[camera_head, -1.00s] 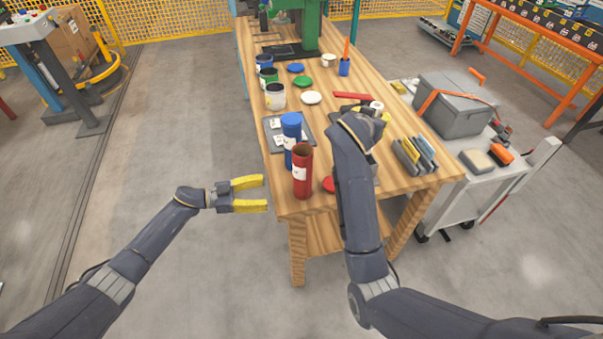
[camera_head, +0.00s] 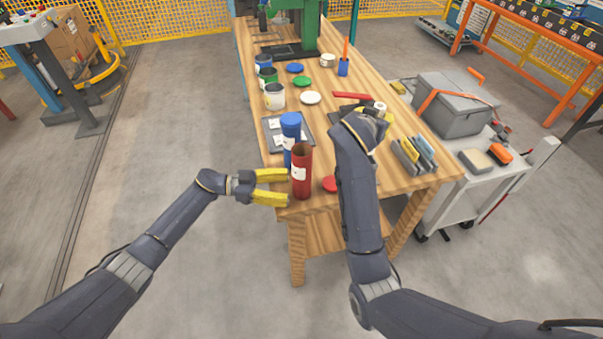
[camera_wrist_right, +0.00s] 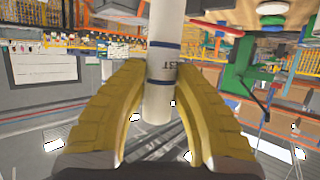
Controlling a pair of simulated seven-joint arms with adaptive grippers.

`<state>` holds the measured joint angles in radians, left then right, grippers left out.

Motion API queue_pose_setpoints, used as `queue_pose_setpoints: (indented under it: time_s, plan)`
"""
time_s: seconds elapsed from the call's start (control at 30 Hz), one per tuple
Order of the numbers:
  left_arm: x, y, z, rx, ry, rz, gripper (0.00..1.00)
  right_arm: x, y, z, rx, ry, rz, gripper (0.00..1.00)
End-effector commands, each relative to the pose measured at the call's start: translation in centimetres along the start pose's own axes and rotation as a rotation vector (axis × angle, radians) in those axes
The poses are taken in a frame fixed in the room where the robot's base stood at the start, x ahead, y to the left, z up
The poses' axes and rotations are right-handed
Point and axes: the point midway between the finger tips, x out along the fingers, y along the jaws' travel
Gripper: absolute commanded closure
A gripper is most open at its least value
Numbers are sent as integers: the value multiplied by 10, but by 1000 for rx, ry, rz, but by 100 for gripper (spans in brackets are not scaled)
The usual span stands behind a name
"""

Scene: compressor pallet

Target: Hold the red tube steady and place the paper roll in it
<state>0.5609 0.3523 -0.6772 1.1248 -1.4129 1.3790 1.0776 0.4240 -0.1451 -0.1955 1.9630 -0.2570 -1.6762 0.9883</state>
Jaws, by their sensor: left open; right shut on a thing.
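The red tube (camera_head: 302,172) stands upright and open-topped near the front left corner of the wooden table, with a white label on its side. My left gripper (camera_head: 288,187) is open, its yellow fingers pointing at the tube from the left, close to its lower part. I cannot tell whether they touch it. My right gripper (camera_wrist_right: 160,110) is shut on the paper roll (camera_wrist_right: 164,70), a white cylinder with dark blue bands and some print. In the head view the roll's white end (camera_head: 380,106) shows beyond the right gripper; the rest is hidden.
A blue tube (camera_head: 290,127) stands just behind the red tube. A red lid (camera_head: 330,184) lies to its right. Paint cans (camera_head: 275,97) and lids line the back left. A grey cart (camera_head: 498,181) stands at right.

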Motion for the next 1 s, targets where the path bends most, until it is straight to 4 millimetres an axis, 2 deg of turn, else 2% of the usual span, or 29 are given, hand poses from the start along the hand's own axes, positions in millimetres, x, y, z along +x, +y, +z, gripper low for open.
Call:
queue_pose_setpoints:
  time_s: [0.2, 0.4, 0.93, 1.0]
  plan:
    - [23, 0, -1, 2, 1, 0, 33, 0, 0, 0, 0, 0, 0, 100]
    - [36, -1, -1, 1, 1, 0, 33, 0, 0, 0, 0, 0, 0, 100]
    - [43, 0, -1, 1, 1, 0, 33, 0, 0, 0, 0, 0, 0, 100]
    - [43, 0, -1, 1, 1, 0, 38, 0, 0, 0, 0, 0, 0, 100]
